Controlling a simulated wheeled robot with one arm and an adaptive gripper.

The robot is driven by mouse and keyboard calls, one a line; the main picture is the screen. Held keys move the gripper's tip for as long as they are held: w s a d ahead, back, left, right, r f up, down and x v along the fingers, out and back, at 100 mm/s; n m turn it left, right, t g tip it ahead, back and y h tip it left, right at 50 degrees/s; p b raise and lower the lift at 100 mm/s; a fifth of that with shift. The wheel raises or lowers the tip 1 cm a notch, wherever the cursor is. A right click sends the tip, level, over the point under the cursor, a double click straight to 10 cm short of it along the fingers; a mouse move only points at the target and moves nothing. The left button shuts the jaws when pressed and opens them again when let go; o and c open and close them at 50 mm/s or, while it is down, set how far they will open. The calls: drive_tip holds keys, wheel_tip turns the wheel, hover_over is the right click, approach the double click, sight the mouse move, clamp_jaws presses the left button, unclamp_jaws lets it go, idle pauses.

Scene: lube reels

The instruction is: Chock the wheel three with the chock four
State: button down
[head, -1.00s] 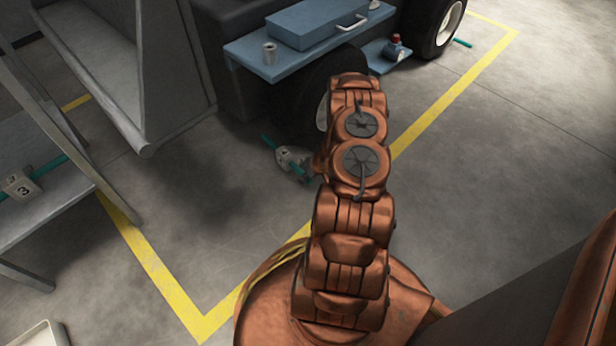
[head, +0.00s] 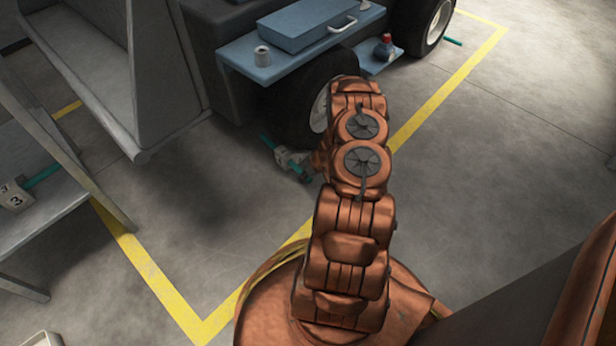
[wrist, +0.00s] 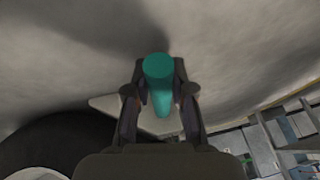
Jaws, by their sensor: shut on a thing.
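A pale chock (head: 286,157) with a teal bar through it is low beside the near wheel (head: 296,98), a dark tyre with a light rim. Its number is not readable. Whether it touches the tyre or the floor I cannot tell. My gripper (wrist: 156,90) is shut on the teal bar in the wrist view; in the head view my arm largely hides it. The chock's pale body (wrist: 104,104) shows behind the fingers, and the dark tyre (wrist: 55,143) fills the lower left.
A blue step (head: 290,62) with a toolbox (head: 308,30) and a tin (head: 262,56) overhangs the near wheel. A far wheel (head: 424,24) has a teal bar (head: 452,41) beside it. A chock marked 3 (head: 14,198) sits on a shelf at left. Floor right is clear.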

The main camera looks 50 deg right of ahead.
drive_tip(key=shift+d+b, duration=0.4)
drive_tip(key=shift+d, duration=0.35)
drive_tip(key=shift+d, duration=0.1)
drive_tip(key=c, duration=0.9)
unclamp_jaws()
drive_tip(key=shift+r, duration=0.15)
drive_tip(key=shift+v, duration=5.85)
